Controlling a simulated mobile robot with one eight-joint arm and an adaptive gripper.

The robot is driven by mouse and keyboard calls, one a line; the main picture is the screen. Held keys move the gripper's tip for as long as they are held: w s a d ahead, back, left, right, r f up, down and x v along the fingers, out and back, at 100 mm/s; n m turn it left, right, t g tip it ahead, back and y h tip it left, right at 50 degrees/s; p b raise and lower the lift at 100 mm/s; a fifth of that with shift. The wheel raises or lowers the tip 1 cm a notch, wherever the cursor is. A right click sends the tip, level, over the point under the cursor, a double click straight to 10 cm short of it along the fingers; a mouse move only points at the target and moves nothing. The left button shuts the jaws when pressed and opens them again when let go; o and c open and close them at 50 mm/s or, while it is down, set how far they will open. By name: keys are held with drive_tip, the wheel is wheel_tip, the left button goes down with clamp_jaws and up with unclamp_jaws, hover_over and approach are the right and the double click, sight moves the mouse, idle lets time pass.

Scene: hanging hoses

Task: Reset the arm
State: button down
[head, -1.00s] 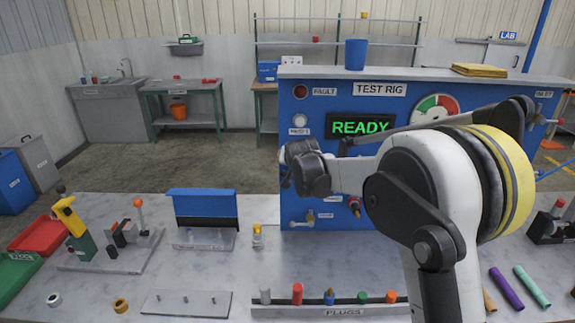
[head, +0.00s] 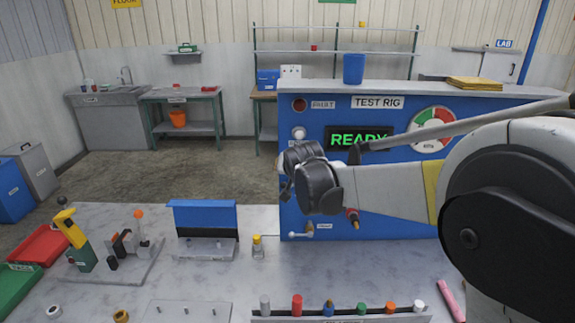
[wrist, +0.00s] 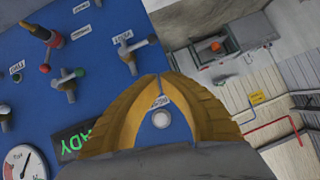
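My arm reaches in from the right in the head view, in front of the blue test rig (head: 400,215). My gripper (wrist: 158,77) shows in the wrist view with its two yellow-orange fingers meeting at the tips. Nothing is held between them; the blue panel and a white knob (wrist: 162,120) show through the gap. In the head view, the dark wrist end is before the rig's left edge, above the bench, and the fingers are mostly hidden. The rig's green READY display (head: 358,138) is partly behind my arm.
A row of coloured plugs (head: 297,305) stands on the bench (head: 150,285) below my arm. A yellow-handled fixture (head: 70,228), a blue-backed stand (head: 203,222) and a red tray (head: 40,245) are to the left. Several valve handles (wrist: 70,82) jut from the panel.

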drive_tip(key=s+d+f+g+h+b, duration=0.1)
drive_tip(key=s+d+b, duration=0.3)
drive_tip(key=s, duration=0.5)
drive_tip(key=s+d+f+g+b, duration=0.1)
drive_tip(key=s+d+f, duration=0.1)
drive_tip(key=s+d, duration=0.55)
drive_tip(key=s+d+f+b, duration=0.1)
drive_tip(key=s+f, duration=0.3)
drive_tip(key=s, duration=0.4)
drive_tip(key=s+d+f+n+g+b, duration=0.1)
drive_tip(key=s+f, duration=0.3)
drive_tip(key=s, duration=0.4)
drive_tip(key=s+d+f+g+b, duration=0.1)
drive_tip(key=s+d+f+b, duration=0.1)
drive_tip(key=s, duration=0.6)
wheel_tip(320, 180, down, 3)
drive_tip(key=shift+r+n+b, duration=0.15)
drive_tip(key=shift+n+b, duration=0.25)
drive_tip(key=shift+b, duration=0.25)
